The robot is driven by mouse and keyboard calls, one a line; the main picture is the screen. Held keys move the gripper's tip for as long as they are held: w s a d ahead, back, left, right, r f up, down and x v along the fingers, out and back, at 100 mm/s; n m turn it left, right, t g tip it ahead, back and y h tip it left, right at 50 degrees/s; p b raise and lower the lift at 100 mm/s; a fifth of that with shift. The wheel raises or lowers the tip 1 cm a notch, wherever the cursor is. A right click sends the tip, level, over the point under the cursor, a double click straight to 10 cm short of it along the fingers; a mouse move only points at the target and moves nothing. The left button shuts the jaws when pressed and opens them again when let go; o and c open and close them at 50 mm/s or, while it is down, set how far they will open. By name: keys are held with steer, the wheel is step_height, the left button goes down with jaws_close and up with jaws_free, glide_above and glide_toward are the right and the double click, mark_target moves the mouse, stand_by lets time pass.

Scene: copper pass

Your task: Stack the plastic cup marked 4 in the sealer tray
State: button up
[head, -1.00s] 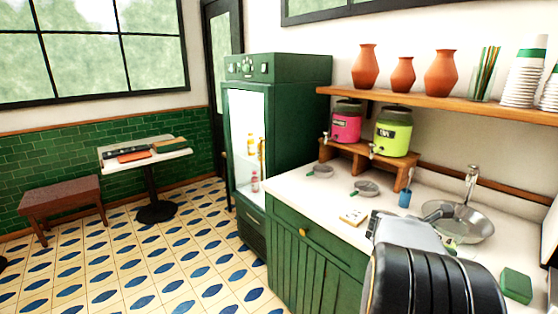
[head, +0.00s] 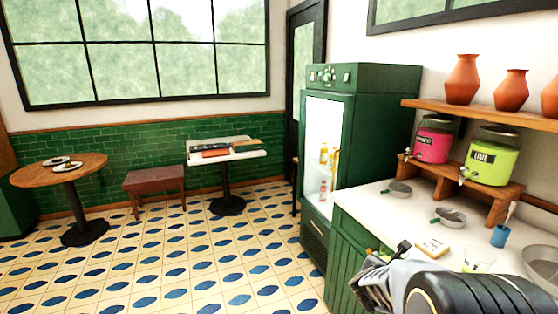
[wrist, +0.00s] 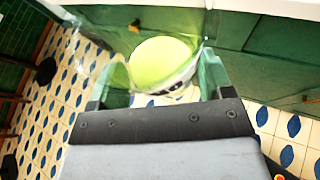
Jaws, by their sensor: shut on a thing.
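My gripper (wrist: 153,84) is shut on a clear plastic cup (wrist: 160,62) with lime-green contents. The cup sits between the two green fingers in the wrist view, above the floor near the green cabinet front. A pale label with dark marks shows on its side, but I cannot read a number. In the head view my gripper (head: 374,272) is at the counter's near left edge, and the held cup is mostly hidden there. Another clear cup (head: 478,260) stands on the counter to its right. I cannot make out the sealer tray in either view.
The white counter (head: 374,203) holds two small strainers, a blue cup (head: 501,236) and a small card (head: 433,247). Pink and lime dispensers (head: 490,155) stand on a wooden riser. A lit fridge (head: 325,155) stands left of it. The tiled floor (head: 180,265) is open before a tray-topped table (head: 226,152).

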steer(key=w+a+f+n+t+y, duration=0.1)
steer(key=a+f+n+y, duration=0.1)
steer(key=a, duration=0.7)
steer(key=w+a+f+n+t+y, duration=0.1)
steer(key=a+f+n+t+y, duration=0.1)
steer(key=a, duration=0.7)
steer(key=shift+w+a+n+y, duration=0.25)
steer(key=shift+a+n+y, duration=0.05)
steer(key=shift+n+y, duration=0.5)
